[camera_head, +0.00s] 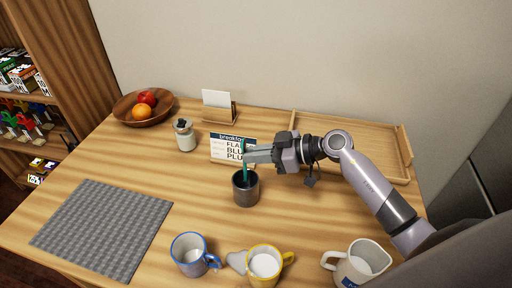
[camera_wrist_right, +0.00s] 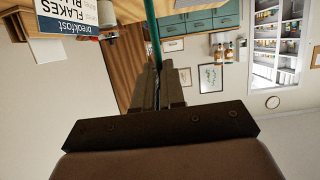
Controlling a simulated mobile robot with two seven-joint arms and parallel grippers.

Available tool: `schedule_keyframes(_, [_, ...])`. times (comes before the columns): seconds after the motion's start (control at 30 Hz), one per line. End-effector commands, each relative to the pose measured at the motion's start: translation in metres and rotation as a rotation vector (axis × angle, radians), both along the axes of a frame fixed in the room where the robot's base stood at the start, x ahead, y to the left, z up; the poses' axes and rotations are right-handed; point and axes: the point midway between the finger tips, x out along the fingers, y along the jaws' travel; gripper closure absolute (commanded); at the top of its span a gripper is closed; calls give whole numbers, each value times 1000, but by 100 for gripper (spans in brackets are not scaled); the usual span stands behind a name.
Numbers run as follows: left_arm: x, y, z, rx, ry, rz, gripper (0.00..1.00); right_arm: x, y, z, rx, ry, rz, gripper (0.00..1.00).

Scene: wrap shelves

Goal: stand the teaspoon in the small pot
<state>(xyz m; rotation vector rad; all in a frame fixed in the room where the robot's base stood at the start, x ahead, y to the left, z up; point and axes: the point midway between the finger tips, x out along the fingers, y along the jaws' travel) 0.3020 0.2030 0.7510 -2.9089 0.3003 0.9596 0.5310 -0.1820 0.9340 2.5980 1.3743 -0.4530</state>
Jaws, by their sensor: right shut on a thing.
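The teal teaspoon (camera_head: 244,170) is upright in the head view, its lower end at the mouth of the small dark pot (camera_head: 246,193). I cannot tell how deep that end sits or whether it touches the pot. My right gripper (camera_head: 249,154) comes in from the right, above the pot, shut on the teaspoon. In the right wrist view the teaspoon (camera_wrist_right: 153,35) runs up from between the fingertips (camera_wrist_right: 158,72). My left gripper is not in view.
A breakfast sign (camera_head: 231,148) stands just behind the pot. A white jar (camera_head: 185,136), fruit bowl (camera_head: 130,112) and card holder (camera_head: 219,110) are further back. A wooden tray (camera_head: 403,146) lies behind my right arm. Blue-rimmed (camera_head: 190,255), yellow (camera_head: 265,266) and white (camera_head: 355,266) vessels stand in front. A grey mat (camera_head: 105,228) lies left.

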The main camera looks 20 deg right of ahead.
Motion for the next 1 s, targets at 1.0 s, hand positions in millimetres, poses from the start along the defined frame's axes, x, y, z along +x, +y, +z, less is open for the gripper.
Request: schedule_keyframes(1.0, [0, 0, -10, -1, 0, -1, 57, 0, 0, -39, 1, -1, 0, 71])
